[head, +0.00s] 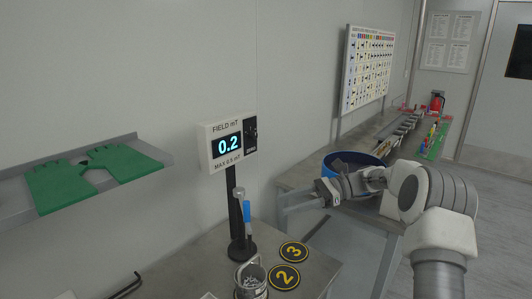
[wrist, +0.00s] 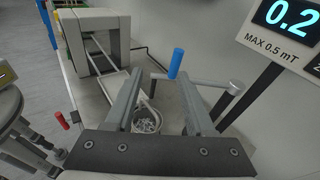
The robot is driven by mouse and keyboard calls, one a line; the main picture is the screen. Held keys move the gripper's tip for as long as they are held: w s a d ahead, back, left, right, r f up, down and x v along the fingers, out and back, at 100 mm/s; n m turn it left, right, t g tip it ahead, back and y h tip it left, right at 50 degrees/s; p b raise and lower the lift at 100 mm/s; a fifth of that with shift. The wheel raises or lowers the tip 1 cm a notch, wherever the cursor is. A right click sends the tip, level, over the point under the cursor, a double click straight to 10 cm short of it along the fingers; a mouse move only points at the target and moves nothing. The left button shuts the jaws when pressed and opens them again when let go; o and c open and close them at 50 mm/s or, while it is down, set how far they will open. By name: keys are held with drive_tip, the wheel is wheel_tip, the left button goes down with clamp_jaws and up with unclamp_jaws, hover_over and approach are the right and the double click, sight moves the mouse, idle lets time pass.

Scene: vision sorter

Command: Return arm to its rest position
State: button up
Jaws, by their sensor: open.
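My gripper (head: 284,204) is at the right of the head view, reaching left above the floor gap and table edge. Its two fingers are apart, with nothing held between them. In the wrist view the open fingers (wrist: 160,75) point forward over a small container (wrist: 147,120) of metal bits, which shows between them. My arm comes in from the lower right of the head view and is bent at the elbow.
A field meter (head: 227,145) reading 0.2 stands on a dark post. A blue-handled tool (head: 246,212) is beside it. Discs marked 3 (head: 294,251) and 2 (head: 284,277) lie on the near table. A blue-rimmed bin (head: 352,160) is behind my gripper. Green gloves (head: 60,185) rest on a shelf.

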drive_tip(key=s+a+r+n+t+h, duration=0.1)
drive_tip(key=s+a+r+n+h, duration=0.2)
drive_tip(key=s, duration=0.4)
drive_tip(key=s+r+n+t+h, duration=0.1)
drive_tip(key=s+r+n+h, duration=0.2)
drive_tip(key=s+h, duration=0.4)
drive_tip(key=s+d+n+t+h, duration=0.2)
drive_tip(key=s+d+n+t, duration=0.1)
drive_tip(key=s, duration=0.6)
drive_tip(key=s+d+n+t+h, duration=0.3)
drive_tip(key=s+d+n, duration=0.2)
drive_tip(key=s, duration=0.5)
drive_tip(key=shift+f+n+h, duration=0.3)
drive_tip(key=shift+f+n, duration=0.1)
drive_tip(key=shift+n, duration=0.2)
idle(1.9)
